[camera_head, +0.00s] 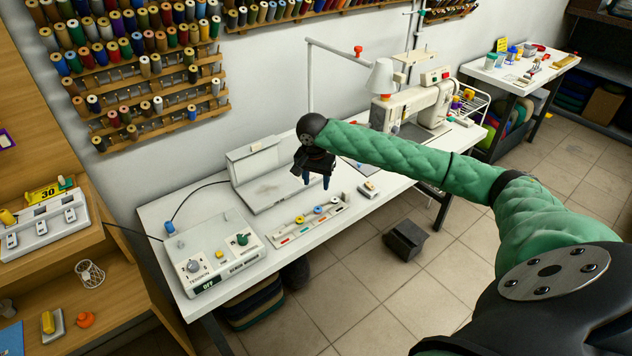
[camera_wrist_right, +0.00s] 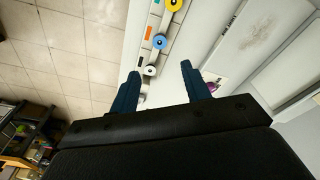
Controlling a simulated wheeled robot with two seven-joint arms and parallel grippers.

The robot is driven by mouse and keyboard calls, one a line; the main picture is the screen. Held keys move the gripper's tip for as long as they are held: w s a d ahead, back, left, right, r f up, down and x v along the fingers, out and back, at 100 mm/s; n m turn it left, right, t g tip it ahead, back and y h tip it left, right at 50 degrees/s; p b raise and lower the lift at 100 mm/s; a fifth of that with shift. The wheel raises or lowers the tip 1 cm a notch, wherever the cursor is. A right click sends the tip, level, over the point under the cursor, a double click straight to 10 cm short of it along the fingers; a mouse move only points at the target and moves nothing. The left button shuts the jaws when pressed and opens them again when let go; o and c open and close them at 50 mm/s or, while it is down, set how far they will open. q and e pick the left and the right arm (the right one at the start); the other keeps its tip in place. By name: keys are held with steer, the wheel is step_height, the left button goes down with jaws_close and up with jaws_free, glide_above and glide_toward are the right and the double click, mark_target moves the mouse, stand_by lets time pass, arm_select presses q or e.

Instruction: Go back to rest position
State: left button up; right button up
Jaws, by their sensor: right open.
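My right gripper (camera_head: 316,181) hangs from the green-sleeved right arm, above the white worktable (camera_head: 152,213) near its front edge. In the right wrist view its two blue fingers (camera_wrist_right: 160,85) are apart, with nothing held between them. Below it on the table lies a long tray (camera_head: 284,241) with several small coloured spools, which also shows in the right wrist view beyond the fingers. My left gripper is in neither view.
A white machine with a dial (camera_head: 215,258) and an open white case (camera_head: 256,171) stand on the table. A sewing machine (camera_head: 427,103) stands further right. Wooden shelving (camera_head: 99,262) is at the left. A dark box (camera_head: 405,240) lies on the tiled floor.

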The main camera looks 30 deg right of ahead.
steer(key=shift+r, duration=0.5)
steer(key=s+a+f+n+t+y, duration=0.1)
steer(key=s+a+f+n, duration=0.3)
steer(key=a, duration=0.3)
steer(key=s+a+f+n+y, duration=0.1)
steer(key=s+a+f+n, duration=0.1)
steer(key=s+a+f, duration=0.5)
steer(key=s+a+f+n+t+y, duration=0.1)
steer(key=s+a+f+n, duration=0.15)
steer(key=s+a, duration=0.4)
steer(key=s+n+h, duration=0.2)
steer(key=s+n, duration=0.2)
steer(key=s, duration=1.6)
steer(key=s+a+x, duration=0.2)
steer(key=x, duration=0.9)
steer(key=s+a+f+x, duration=0.1)
steer(key=x, duration=1)
steer(key=s+f, duration=0.3)
steer(key=f, duration=0.7)
steer(key=s+a+f+g, duration=0.1)
steer(key=s+f, duration=0.3)
steer(key=f, duration=0.7)
steer(key=shift+f+y, duration=0.3)
steer(key=shift+y, duration=0.1)
